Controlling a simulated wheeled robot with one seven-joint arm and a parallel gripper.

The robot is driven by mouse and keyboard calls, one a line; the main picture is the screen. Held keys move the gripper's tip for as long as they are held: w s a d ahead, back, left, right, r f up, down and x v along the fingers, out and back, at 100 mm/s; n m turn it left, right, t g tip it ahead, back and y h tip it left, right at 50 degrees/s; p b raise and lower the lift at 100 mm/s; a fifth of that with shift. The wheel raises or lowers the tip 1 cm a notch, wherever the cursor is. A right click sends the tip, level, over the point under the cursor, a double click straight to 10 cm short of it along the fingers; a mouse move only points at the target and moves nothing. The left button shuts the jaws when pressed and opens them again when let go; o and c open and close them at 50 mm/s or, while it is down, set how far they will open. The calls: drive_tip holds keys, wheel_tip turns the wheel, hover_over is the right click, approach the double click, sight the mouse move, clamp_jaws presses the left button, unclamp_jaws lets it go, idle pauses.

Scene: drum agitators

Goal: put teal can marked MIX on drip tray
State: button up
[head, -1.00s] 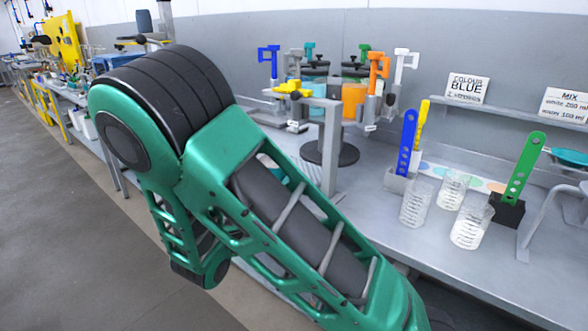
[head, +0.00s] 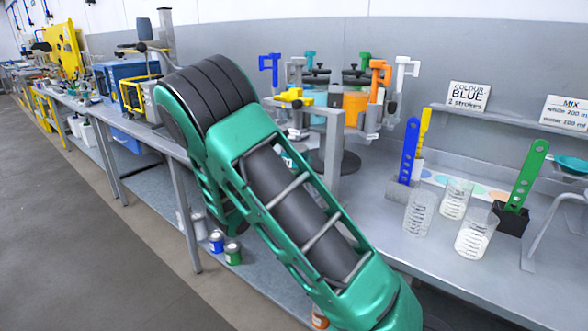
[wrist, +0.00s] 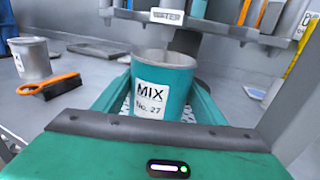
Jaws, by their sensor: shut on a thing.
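The teal can marked MIX No. 27 (wrist: 163,85) stands upright and open-topped in the wrist view. My gripper (wrist: 163,100) is shut on it, with a green finger at each side. A spout block labelled WATER (wrist: 167,17) is just above and behind the can's rim. I cannot make out the drip tray for certain; the can and fingers cover the area below the spout.
A grey metal can (wrist: 31,60) and an orange-handled brush (wrist: 50,85) are at left in the wrist view. The dispenser's grey post (head: 333,150) rises beside my arm. Clear beakers (head: 420,212) and a green paddle in a black block (head: 510,215) stand on the bench at right.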

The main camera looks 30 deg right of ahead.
drive_tip(key=shift+x, duration=1.45)
drive_tip(key=shift+w+d+f, duration=0.1)
drive_tip(key=shift+f, duration=1.65)
drive_tip(key=o, duration=1.4)
drive_tip(key=shift+c, duration=0.2)
drive_tip(key=v, duration=1.2)
